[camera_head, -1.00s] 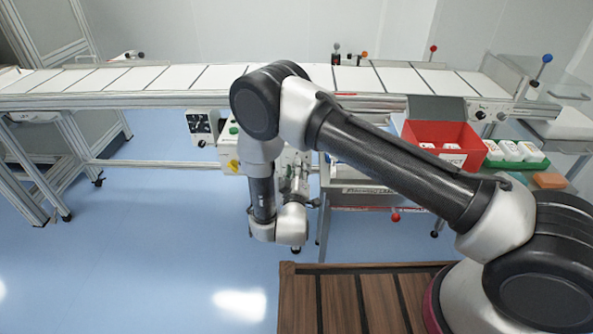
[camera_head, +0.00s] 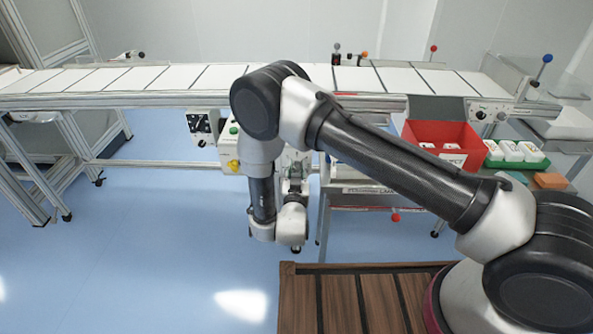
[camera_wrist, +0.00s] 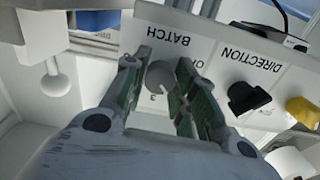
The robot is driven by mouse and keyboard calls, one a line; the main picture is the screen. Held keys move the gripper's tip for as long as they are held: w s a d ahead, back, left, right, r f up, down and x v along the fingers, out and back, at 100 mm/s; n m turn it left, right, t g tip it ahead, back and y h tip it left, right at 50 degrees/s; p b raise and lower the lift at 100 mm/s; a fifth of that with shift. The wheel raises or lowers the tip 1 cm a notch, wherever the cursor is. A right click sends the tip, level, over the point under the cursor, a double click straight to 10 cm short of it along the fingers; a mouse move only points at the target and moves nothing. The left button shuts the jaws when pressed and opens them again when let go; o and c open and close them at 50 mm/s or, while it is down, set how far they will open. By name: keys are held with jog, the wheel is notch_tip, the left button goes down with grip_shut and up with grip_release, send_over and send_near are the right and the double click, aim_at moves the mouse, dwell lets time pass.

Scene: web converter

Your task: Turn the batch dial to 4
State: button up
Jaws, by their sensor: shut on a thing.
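The batch dial (camera_wrist: 160,77) is a round grey knob on a white control panel (camera_wrist: 207,45), under the upside-down word BATCH in the wrist view. My gripper (camera_wrist: 166,88) has its green-padded fingers on either side of the dial and is shut on it. The fingers hide part of the dial's scale, and I cannot read its setting. In the head view my arm covers most of the panel, and the gripper (camera_head: 294,168) is small and partly hidden there.
Beside the dial is a black DIRECTION knob (camera_wrist: 249,97), with a yellow knob (camera_wrist: 302,110) further right. A white lever with a round end (camera_wrist: 55,82) is on the left. A conveyor (camera_head: 170,78) runs above the panel. A red bin (camera_head: 440,139) stands right of the arm.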

jog(key=m, duration=0.4)
jog(key=shift+m, duration=0.3)
jog(key=m, duration=0.4)
jog(key=shift+m, duration=0.3)
jog(key=m, duration=0.4)
jog(key=shift+m, duration=2.4)
jog(key=o, duration=1)
jog(key=shift+s, duration=0.1)
